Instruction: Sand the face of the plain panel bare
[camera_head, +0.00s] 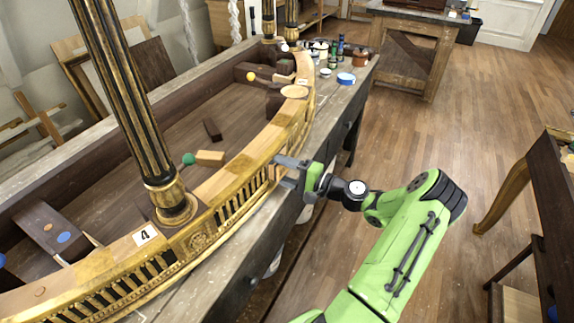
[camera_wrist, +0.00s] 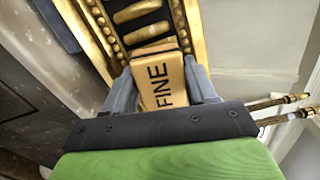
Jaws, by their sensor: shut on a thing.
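My gripper (camera_head: 279,166) is shut on a tan sanding block (camera_wrist: 160,85) marked "FINE", with one grey finger on each side of it. In the head view the gripper is at the curved gilt front of the console (camera_head: 238,181), and the block is hardly visible there. In the wrist view the block's far end is at a beaded gilt frame (camera_wrist: 98,28) with gold bars and dark gaps. I cannot tell whether the block touches the front. The plain panel's face cannot be made out clearly; the gripper and block may hide it.
A black and gold column (camera_head: 128,98) rises from the console, near a card marked "4" (camera_head: 145,235). A green-ended wooden tool (camera_head: 207,158) and a dark block (camera_head: 212,129) lie inside. Wooden floor is open to the right.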

